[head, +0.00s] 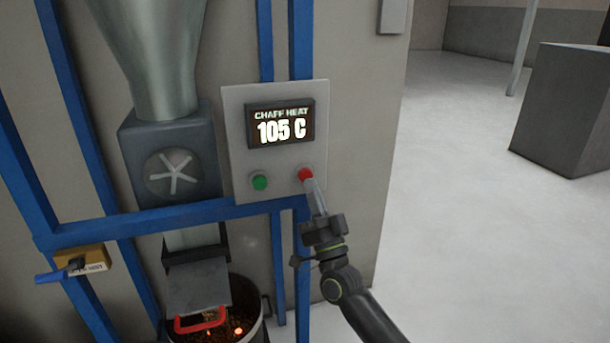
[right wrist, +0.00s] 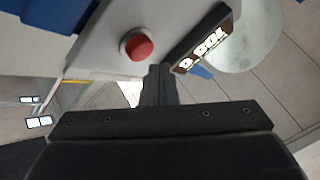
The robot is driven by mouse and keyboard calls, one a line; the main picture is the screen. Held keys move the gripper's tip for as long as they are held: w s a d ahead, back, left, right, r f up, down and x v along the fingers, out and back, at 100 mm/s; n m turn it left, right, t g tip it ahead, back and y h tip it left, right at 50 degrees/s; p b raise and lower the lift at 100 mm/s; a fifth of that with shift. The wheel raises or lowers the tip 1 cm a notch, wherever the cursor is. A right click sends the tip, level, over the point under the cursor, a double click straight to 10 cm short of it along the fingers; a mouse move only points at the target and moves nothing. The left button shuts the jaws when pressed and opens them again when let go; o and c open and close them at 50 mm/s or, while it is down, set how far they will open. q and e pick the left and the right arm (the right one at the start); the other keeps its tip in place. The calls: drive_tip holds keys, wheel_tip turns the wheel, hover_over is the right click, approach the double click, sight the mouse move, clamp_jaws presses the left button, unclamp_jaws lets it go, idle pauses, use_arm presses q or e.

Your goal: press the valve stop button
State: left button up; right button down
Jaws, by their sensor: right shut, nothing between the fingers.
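A red button (head: 305,174) sits at the lower right of a light grey control panel (head: 238,103). A green button (head: 260,182) sits to its left on the same panel. The panel's display (head: 281,125) reads "CHAFF HEAT 105 C". My right gripper (head: 315,186) is shut and empty, its tip just below and right of the red button in the head view; I cannot tell whether they touch. In the right wrist view the red button (right wrist: 137,46) shows to the left of the shut fingers (right wrist: 158,78), and looks apart from them. My left gripper is not in view.
Blue frame bars (head: 180,217) run below and beside the panel. A metal hopper (head: 155,60) and fan box (head: 170,160) stand left. A pot (head: 265,325) with glowing bits is below. A yellow box with a blue handle (head: 90,260) is at lower left. Open floor lies right.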

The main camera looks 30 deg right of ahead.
drive_tip(key=shift+w, duration=0.1)
idle(0.4)
drive_tip(key=shift+w+d, duration=0.1)
drive_tip(key=shift+w, duration=0.25)
drive_tip(key=shift+w+d, duration=0.15)
drive_tip(key=shift+w, duration=0.45)
idle(0.7)
drive_tip(key=shift+s, duration=0.15)
drive_tip(key=shift+s+a+p, duration=0.25)
drive_tip(key=shift+s+p, duration=0.1)
drive_tip(key=shift+s, duration=0.6)
drive_tip(key=s, duration=0.3)
drive_tip(key=s+a+p, duration=0.1)
drive_tip(key=s, duration=0.1)
drive_tip(key=shift+s+a, duration=0.2)
drive_tip(key=shift+s, duration=0.2)
